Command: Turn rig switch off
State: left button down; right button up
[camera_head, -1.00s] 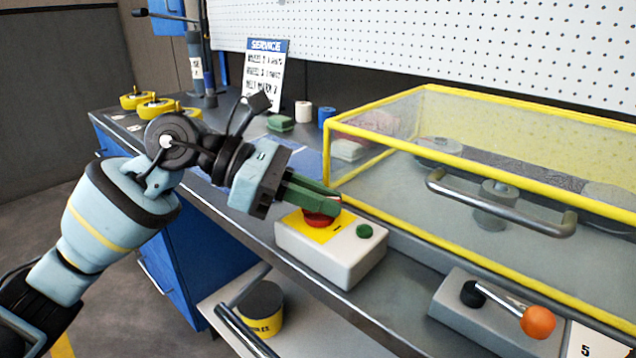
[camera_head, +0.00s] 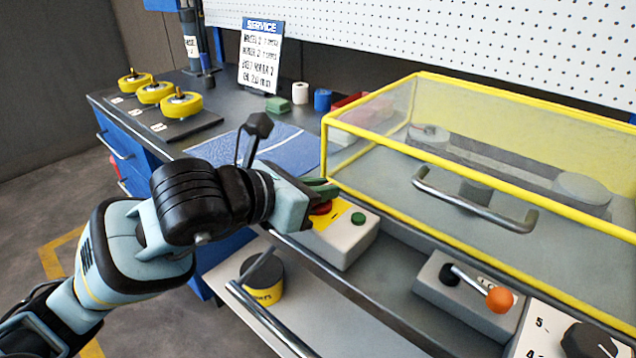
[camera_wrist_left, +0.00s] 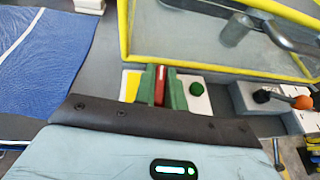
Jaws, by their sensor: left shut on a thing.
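The rig switch is a red knob (camera_head: 321,209) on a yellow plate on a pale box (camera_head: 345,240), with a round green button (camera_head: 358,218) beside it. My left gripper (camera_head: 322,192) reaches the knob from the left, and its green fingers partly hide it. In the left wrist view, the two green fingers (camera_wrist_left: 160,88) stand on either side of the red knob (camera_wrist_left: 159,84), which has a white line on it. The gripper is shut on the knob. My right gripper is in neither view.
A yellow-framed clear guard (camera_head: 370,160) stands behind the box. A lever with an orange ball (camera_head: 499,300) is to the right. A blue mat (camera_head: 285,148) lies behind my wrist. A steel rail (camera_head: 265,315) and a yellow tin (camera_head: 263,280) are below.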

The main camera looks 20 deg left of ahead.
pick_arm(q)
jog(key=shift+n+t+y, duration=0.3)
jog(key=shift+n+y, duration=0.5)
jog(key=shift+y, duration=0.1)
jog(key=shift+f, duration=0.1)
jog(key=c, duration=1.5)
grip_release()
jog(key=shift+c, duration=0.2)
jog(key=shift+o, duration=0.4)
